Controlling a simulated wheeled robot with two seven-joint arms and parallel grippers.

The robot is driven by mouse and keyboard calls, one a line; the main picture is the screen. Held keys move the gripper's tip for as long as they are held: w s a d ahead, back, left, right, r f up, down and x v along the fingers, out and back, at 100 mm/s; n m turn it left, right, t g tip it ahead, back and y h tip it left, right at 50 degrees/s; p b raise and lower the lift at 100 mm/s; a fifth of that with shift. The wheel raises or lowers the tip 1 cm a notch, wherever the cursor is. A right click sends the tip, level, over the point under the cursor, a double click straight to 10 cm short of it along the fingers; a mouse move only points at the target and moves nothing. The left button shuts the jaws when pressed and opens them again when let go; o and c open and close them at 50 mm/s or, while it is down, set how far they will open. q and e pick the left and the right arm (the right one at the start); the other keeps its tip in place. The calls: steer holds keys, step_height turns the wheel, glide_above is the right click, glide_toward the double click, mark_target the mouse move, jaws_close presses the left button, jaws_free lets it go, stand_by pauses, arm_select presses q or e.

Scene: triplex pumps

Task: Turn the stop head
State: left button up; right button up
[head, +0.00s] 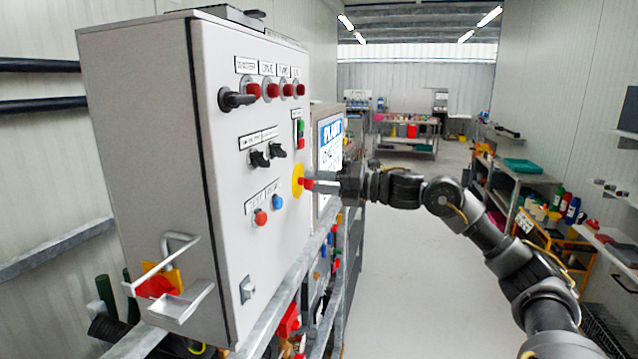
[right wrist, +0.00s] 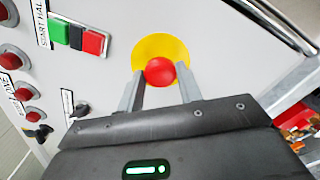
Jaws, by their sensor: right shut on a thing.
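The stop head is a red round button (right wrist: 160,71) on a yellow disc (right wrist: 160,47), set in the front panel of a grey control cabinet. In the head view the red stop head (head: 306,183) and yellow disc (head: 297,180) show at the panel's right side. My right gripper (head: 312,183) reaches in from the right and is shut on the stop head. In the right wrist view its two fingers (right wrist: 160,84) stand on either side of the red head. My left gripper is not in view.
The cabinet (head: 150,150) also carries red lamps, black switches (head: 259,159), a blue button (head: 277,202) and a red button (head: 260,217). Green and red start buttons (right wrist: 80,37) sit near the stop head. A metal rail (head: 300,270) runs below. The floor (head: 400,270) to the right is clear.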

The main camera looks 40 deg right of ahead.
steer(key=o, duration=1)
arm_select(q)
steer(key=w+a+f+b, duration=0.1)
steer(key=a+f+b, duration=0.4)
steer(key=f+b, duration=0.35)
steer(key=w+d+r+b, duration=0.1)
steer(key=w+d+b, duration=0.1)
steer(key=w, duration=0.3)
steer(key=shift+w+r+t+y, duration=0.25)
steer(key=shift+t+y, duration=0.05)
arm_select(e)
steer(key=v, duration=1)
steer(key=shift+s+d, duration=0.25)
steer(key=shift+s, duration=0.1)
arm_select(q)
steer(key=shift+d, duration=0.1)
arm_select(e)
steer(key=shift+c, duration=0.2)
